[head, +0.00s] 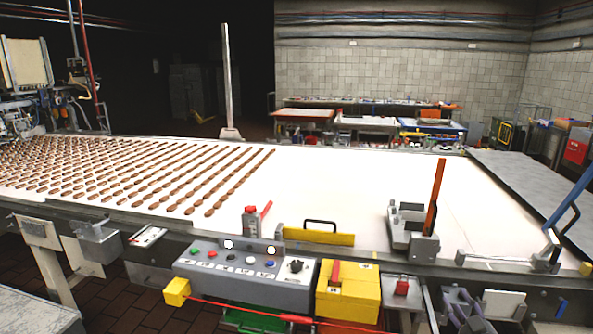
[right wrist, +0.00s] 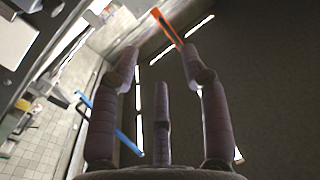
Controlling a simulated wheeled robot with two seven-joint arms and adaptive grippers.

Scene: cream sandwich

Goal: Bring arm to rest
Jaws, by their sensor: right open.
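My right gripper (head: 464,306) shows low at the right in the head view, in front of the conveyor's near edge. In the right wrist view its fingers (right wrist: 160,68) are spread apart with nothing between them. My left gripper and arm are not in the head view.
A white conveyor (head: 350,195) carries many rows of brown cream sandwiches (head: 120,170) on its left half; its right half is mostly bare. A control box (head: 245,275), a yellow box (head: 347,293) and a bracket with an orange bar (head: 436,200) line the near edge.

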